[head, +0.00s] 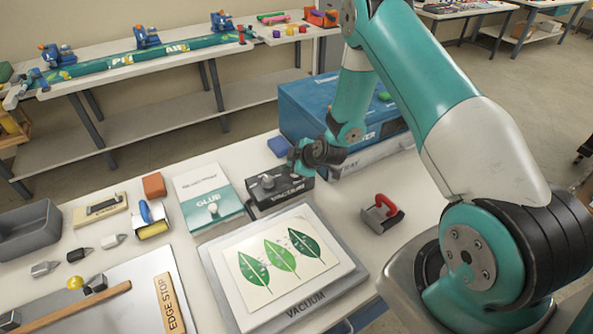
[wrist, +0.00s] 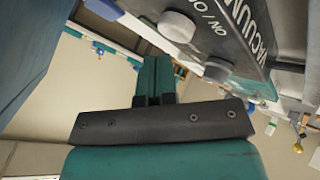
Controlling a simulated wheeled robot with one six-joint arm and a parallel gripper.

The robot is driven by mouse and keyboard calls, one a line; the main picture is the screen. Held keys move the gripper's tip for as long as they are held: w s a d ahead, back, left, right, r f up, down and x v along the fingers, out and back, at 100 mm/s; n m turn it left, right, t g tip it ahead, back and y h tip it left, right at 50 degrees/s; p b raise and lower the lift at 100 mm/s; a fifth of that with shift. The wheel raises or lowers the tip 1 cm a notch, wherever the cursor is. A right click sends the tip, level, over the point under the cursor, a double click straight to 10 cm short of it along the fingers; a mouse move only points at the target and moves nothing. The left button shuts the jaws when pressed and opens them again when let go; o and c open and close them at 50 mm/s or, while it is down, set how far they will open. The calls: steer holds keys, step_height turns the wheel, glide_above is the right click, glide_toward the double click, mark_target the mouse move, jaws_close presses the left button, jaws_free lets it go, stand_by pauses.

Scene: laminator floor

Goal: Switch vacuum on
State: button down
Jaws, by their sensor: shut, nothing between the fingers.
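The black vacuum control box (head: 285,193) stands on the table behind the vacuum plate, with a grey knob on its top. In the wrist view the box (wrist: 240,28) shows tilted at the upper right, with white ON / OFF and VACUUM lettering. A grey round knob (wrist: 178,25) sits by the ON / OFF lettering and a second grey knob (wrist: 217,68) is lower on the box. My gripper (wrist: 154,62) is shut and empty, its fingertips close to the first knob with a small gap in the picture. In the head view my wrist hides part of the box.
The grey vacuum plate (head: 232,302) bears a sheet with three green leaves (head: 280,256). A blue box (head: 302,110) stands behind the control box. A teal-and-white glue box (head: 207,190) is to its left, a red-handled tool (head: 382,213) to its right.

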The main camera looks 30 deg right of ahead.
steer(key=shift+f, duration=0.15)
stand_by(0.5)
steer(key=shift+f+b, duration=0.3)
steer(key=shift+b, duration=0.4)
steer(key=shift+f+b, duration=0.3)
steer(key=shift+b, duration=0.05)
stand_by(0.4)
steer(key=shift+r+p, duration=0.3)
steer(key=shift+r, duration=0.5)
step_height(320, 180, up, 6)
steer(key=p, duration=0.2)
steer(key=shift+p, duration=0.35)
